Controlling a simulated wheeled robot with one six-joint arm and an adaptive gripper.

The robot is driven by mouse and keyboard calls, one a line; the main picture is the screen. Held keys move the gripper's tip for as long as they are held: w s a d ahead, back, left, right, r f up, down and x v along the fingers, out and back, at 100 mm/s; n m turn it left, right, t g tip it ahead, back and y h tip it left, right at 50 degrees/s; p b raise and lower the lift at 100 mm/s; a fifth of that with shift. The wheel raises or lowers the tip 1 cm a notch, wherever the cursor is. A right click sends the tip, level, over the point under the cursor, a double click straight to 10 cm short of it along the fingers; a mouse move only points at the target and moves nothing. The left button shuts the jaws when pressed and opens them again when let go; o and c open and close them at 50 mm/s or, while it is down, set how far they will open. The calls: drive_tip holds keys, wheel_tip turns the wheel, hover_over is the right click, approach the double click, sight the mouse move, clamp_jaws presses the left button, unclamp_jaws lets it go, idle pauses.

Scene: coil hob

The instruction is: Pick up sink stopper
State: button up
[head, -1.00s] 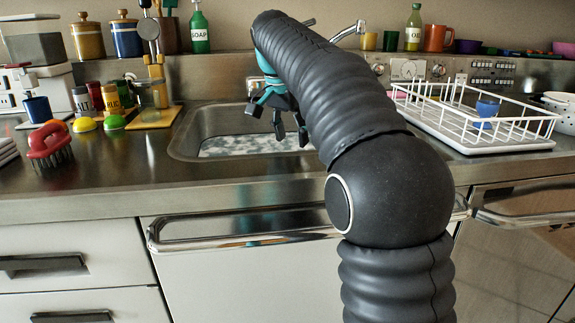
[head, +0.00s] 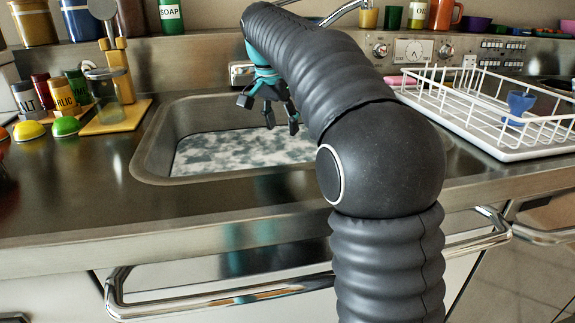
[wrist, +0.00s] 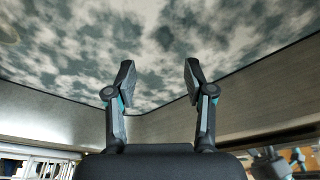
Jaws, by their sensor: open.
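I cannot make out a sink stopper in either view. The sink (head: 160,160) holds water with a cloudy grey-white surface (head: 235,150), which also fills the top of the wrist view (wrist: 150,35). A faint brownish round shape (wrist: 8,32) shows at the upper left edge of the wrist view; I cannot tell what it is. My gripper (head: 268,115) hangs over the back part of the sink, fingers downward. In the wrist view my gripper (wrist: 160,80) is open, with nothing between its fingers. My arm hides the sink's right part.
A white wire dish rack (head: 480,110) with a blue cup (head: 520,103) stands right of the sink. Spice jars and a yellow board (head: 115,118) stand left. A faucet (head: 345,12) rises behind. The front counter is clear; a chrome rail (head: 220,292) runs below its edge.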

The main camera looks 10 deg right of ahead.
hover_over(287, 154)
drive_tip(key=s+a, duration=0.1)
drive_tip(key=s, duration=0.1)
drive_tip(key=f, duration=0.4)
drive_tip(key=shift+w+a+f, duration=0.15)
drive_tip(key=shift+w, duration=0.1)
drive_tip(key=shift+x, duration=3.1)
drive_tip(key=shift+w, duration=0.1)
drive_tip(key=shift+c, duration=0.2)
clamp_jaws()
